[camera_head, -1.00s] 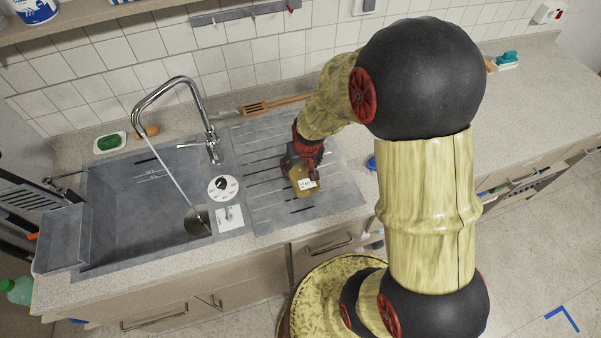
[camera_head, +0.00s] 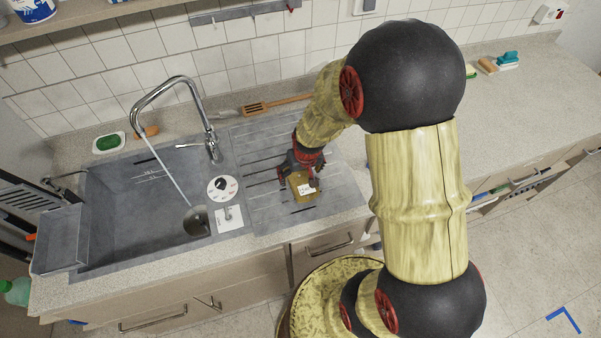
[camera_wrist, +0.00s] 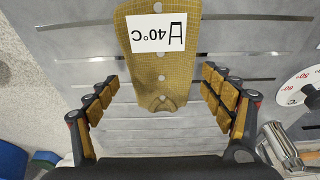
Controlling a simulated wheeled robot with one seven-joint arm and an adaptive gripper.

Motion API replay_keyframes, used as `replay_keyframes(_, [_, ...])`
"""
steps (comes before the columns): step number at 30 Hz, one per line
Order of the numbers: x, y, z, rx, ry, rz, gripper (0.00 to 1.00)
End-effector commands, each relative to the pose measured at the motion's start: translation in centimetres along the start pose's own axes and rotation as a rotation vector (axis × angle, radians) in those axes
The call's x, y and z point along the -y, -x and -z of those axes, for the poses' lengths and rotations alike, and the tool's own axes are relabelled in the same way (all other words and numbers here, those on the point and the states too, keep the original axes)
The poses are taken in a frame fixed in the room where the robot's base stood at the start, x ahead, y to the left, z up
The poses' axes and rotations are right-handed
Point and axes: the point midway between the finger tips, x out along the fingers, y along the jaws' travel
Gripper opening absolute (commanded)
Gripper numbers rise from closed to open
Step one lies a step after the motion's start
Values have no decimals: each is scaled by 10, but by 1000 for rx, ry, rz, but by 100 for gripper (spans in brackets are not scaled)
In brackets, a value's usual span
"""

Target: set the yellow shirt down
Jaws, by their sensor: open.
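The yellow shirt (camera_wrist: 148,72) is a small mustard-yellow folded piece with a row of pale buttons and a white label reading 40°C. My gripper (camera_wrist: 160,80) is open, fingers spread on both sides with visible gaps to the shirt. In the head view my gripper (camera_head: 304,172) is just behind and above the shirt.
Left of the drainboard is the sink basin (camera_head: 140,205) with a tall tap (camera_head: 178,85). A temperature dial (camera_head: 222,188) sits between them. A wooden slotted spatula (camera_head: 270,104) lies behind. The counter (camera_head: 520,110) to the right is largely clear.

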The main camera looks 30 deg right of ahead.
Motion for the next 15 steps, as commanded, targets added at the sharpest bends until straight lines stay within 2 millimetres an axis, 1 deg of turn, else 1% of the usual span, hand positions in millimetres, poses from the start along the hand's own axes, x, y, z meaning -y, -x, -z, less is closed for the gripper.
replay_keyframes(8, [0, 2, 1, 0, 0, 0, 81])
replay_keyframes(11, [0, 12, 2, -4, 0, 0, 81])
replay_keyframes(14, [0, 29, 3, -5, 0, 0, 81])
replay_keyframes(15, [0, 37, 3, -6, 0, 0, 81])
